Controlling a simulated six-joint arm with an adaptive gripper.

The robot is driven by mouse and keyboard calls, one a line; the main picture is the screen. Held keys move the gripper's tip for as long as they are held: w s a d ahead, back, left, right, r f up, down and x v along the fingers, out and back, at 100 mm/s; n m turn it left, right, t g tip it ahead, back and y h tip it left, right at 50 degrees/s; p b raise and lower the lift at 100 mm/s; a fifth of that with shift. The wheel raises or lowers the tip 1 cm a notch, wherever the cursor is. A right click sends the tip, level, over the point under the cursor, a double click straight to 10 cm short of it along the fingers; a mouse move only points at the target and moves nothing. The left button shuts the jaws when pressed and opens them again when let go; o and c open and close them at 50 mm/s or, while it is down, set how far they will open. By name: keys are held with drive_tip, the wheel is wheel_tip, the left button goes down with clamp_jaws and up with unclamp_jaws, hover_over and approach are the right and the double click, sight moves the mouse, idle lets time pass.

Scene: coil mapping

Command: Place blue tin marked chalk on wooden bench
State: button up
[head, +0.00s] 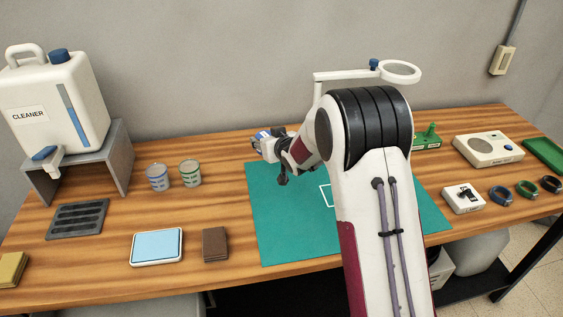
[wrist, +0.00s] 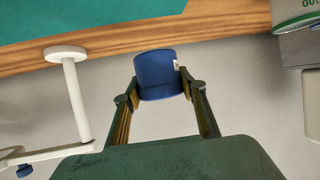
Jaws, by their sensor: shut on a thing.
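In the wrist view, my gripper (wrist: 159,86) is shut on a blue tin (wrist: 156,70), with one finger on each side of it. A small white label patch shows at the tin's right edge; its wording cannot be read. In the head view, my gripper (head: 268,148) is above the back left part of the green mat, partly hidden by my arm, with a bit of blue and white at its tip. The wooden bench (head: 110,220) has bare wood left of the mat. In the wrist view the bench edge (wrist: 110,40) lies beyond the tin.
A green mat (head: 290,240) covers the bench middle. Two labelled cups (head: 158,178) (head: 190,174), a dark slotted tray (head: 78,220), a pale blue pad (head: 157,246) and a brown block (head: 215,244) are left. A white ring stand (head: 400,72) rises behind my arm.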

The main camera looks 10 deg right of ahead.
drive_tip(key=shift+f, duration=2)
drive_tip(key=shift+f, duration=0.1)
drive_tip(key=shift+f, duration=1.75)
drive_tip(key=shift+f, duration=0.15)
drive_tip(key=o, duration=1.2)
drive_tip(key=shift+c, duration=0.2)
drive_tip(key=shift+r, duration=0.2)
drive_tip(key=shift+v, duration=6)
